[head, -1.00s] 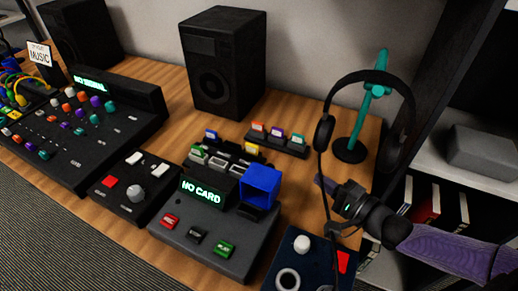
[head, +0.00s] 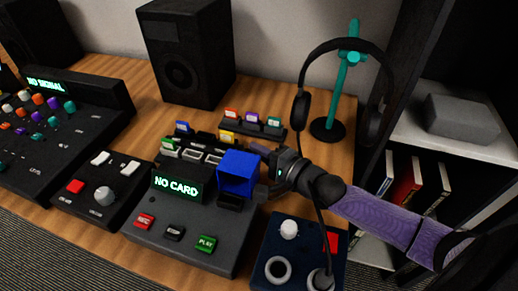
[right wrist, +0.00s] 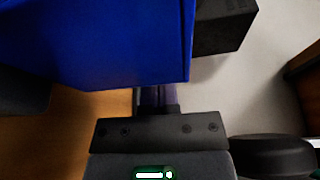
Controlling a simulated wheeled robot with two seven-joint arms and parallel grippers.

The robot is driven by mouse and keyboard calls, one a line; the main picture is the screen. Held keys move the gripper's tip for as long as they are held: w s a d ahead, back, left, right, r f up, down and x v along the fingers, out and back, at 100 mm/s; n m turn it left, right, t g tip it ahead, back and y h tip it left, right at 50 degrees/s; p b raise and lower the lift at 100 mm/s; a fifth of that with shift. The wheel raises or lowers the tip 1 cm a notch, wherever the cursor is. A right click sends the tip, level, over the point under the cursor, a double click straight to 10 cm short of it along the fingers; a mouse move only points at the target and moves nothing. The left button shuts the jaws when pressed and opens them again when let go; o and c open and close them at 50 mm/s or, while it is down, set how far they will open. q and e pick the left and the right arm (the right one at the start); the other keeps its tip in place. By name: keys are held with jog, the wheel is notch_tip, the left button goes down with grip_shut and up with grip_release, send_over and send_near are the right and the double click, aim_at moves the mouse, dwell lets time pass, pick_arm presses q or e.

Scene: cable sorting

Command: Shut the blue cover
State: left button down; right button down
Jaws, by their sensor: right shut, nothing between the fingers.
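The blue cover (head: 238,172) stands raised at the back right of the dark card player, above a black slot (head: 231,202). The player (head: 195,226) shows "NO CARD" on its screen. My right gripper (head: 257,148) is shut and empty, its purple fingers just behind and right of the cover. In the right wrist view the cover (right wrist: 100,40) fills the upper left and partly hides the fingers (right wrist: 157,97). I cannot tell whether they touch it. My left gripper is not in view.
Card racks (head: 253,127) stand behind the player, and a black speaker (head: 187,55) behind them. Headphones hang on a teal stand (head: 343,80) at the back right. A dark blue knob box (head: 262,245) is in front right. A button box (head: 100,188) is left.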

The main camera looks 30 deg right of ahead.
dwell(0.3)
jog(key=shift+r, duration=0.1)
jog(key=shift+s+a+r+n+p, duration=0.1)
jog(key=shift+r+n+p, duration=0.1)
jog(key=shift+n+p, duration=0.15)
